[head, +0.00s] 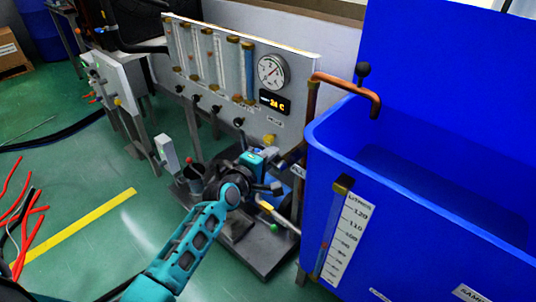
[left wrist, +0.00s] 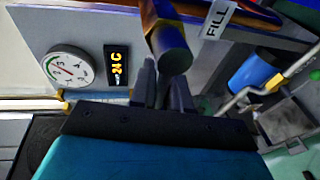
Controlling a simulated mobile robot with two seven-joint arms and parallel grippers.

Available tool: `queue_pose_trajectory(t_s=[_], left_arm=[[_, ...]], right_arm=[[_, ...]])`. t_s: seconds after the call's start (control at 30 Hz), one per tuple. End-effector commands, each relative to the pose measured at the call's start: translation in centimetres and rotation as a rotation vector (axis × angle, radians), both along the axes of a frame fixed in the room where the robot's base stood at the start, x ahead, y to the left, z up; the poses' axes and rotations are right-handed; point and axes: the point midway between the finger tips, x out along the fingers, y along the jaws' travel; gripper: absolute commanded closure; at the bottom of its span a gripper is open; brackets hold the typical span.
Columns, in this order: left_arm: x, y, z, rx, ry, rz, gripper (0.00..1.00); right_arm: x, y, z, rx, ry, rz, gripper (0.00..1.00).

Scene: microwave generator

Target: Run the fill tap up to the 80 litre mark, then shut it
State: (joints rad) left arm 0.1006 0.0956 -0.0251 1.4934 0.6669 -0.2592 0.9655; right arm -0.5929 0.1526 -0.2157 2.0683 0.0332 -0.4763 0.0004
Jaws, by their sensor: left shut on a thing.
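The blue tank (head: 400,190) stands at the right of the head view. Its white litre scale (head: 347,240) has a slim level tube (head: 329,235) beside it; a small reddish mark shows low in the tube, and the exact level is too small to read. A copper spout (head: 345,85) bends over the tank rim, with no clear stream from it. My left gripper (head: 281,160) is at the pipework left of the tank. In the left wrist view its fingers (left wrist: 163,88) are shut at the dark round-ended tap part (left wrist: 172,50), near the FILL label (left wrist: 218,18). My right gripper is out of view.
A grey panel (head: 215,50) with flow tubes, a round gauge (head: 271,71) and a 24 C display (head: 274,102) stands behind my gripper. Pump and valve parts crowd beneath it. Red and black cables (head: 28,230) lie on the green floor at left.

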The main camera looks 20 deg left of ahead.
Motion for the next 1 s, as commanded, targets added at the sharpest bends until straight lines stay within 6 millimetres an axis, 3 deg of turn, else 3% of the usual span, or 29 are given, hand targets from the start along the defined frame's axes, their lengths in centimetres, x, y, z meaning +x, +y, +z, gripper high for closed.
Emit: queue_pose_trajectory(t_s=[0.1, 0.13, 0.33, 0.67, 0.77, 1.0], left_arm=[[0.0, -0.1, 0.0, -0.008, 0.000, 0.001, 1.00], [0.1, -0.1, 0.0, -0.008, 0.000, 0.001, 0.82], [0.0, -0.1, 0.0, -0.006, 0.000, 0.000, 0.63], [-0.5, 0.0, 0.1, -0.004, 0.001, 0.001, 0.63], [-1.5, 0.2, 0.4, -0.004, 0.002, 0.001, 0.63], [-6.1, 0.9, 1.3, -0.002, 0.003, 0.001, 0.63]], right_arm=[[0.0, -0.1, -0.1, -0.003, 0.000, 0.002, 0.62], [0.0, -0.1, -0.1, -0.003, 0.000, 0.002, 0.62], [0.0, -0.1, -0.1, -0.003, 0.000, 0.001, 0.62], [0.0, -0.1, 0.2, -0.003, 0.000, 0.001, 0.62], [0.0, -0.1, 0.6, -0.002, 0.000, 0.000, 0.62], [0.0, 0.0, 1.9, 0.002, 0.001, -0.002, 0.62]])
